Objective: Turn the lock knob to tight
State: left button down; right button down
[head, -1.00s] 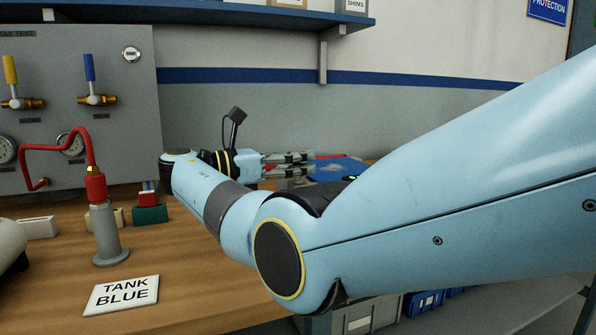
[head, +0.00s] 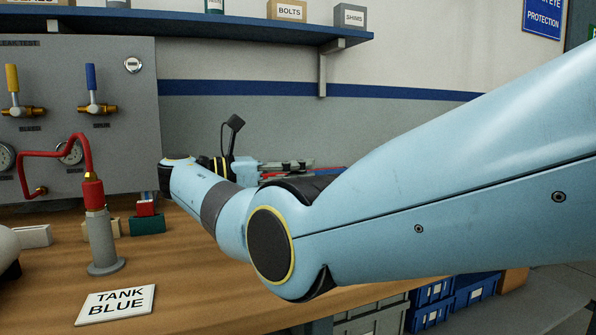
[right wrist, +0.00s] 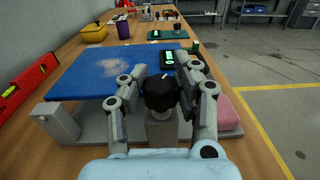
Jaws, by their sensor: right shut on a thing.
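The lock knob (right wrist: 161,95) is black and round with a pale mark on top, and stands on a grey block in the right wrist view. My right gripper (right wrist: 160,76) has one finger on each side of the knob and is shut on it. A blue pad (right wrist: 92,75) lies just beyond on a grey fixture (right wrist: 58,122). In the head view my right gripper (head: 287,167) shows small at the back of the bench, and my own arm hides the knob. My left gripper is not in view.
A small black device with a green display (right wrist: 173,58) sits beside the right finger. A pink block (right wrist: 228,112) lies at right and a red level (right wrist: 28,88) at left. In the head view a grey cylinder with a red hose (head: 101,240) stands on the bench's left.

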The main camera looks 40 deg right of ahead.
jog(key=shift+a+f, duration=0.1)
jog(key=shift+f, duration=0.05)
dwell(0.3)
jog(key=c, duration=0.9)
grip_release()
jog(key=shift+r, duration=0.25)
notch_tip(320, 180, up, 10)
jog(key=shift+f, duration=0.15)
